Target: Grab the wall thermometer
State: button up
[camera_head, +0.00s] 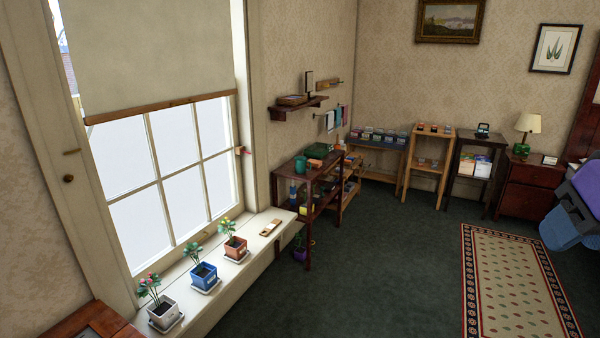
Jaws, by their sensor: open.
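A small flat wooden piece with a pale face (270,227) lies on the white windowsill, to the right of the potted plants. It looks like the wall thermometer, but it is too small to read any scale. Nothing covers it. My gripper does not show in this view, so its place relative to this piece cannot be seen.
A dark wooden shelf unit (308,228) stands just beyond the sill's far end. The green carpet (390,260) is open beside the patterned rug (512,290).

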aim_at(276, 222)
jog(key=i, duration=0.9)
jog(key=i+l, duration=0.1)
jog(key=i, duration=0.8)
jog(key=i+u, duration=0.7)
jog(key=u, duration=0.15)
jog(key=i+l+u, duration=0.1)
jog(key=i+u, duration=0.3)
jog(key=i+l+u, duration=0.1)
jog(key=i+u, duration=0.3)
jog(key=i+l+u, duration=0.2)
jog(key=u, duration=0.15)
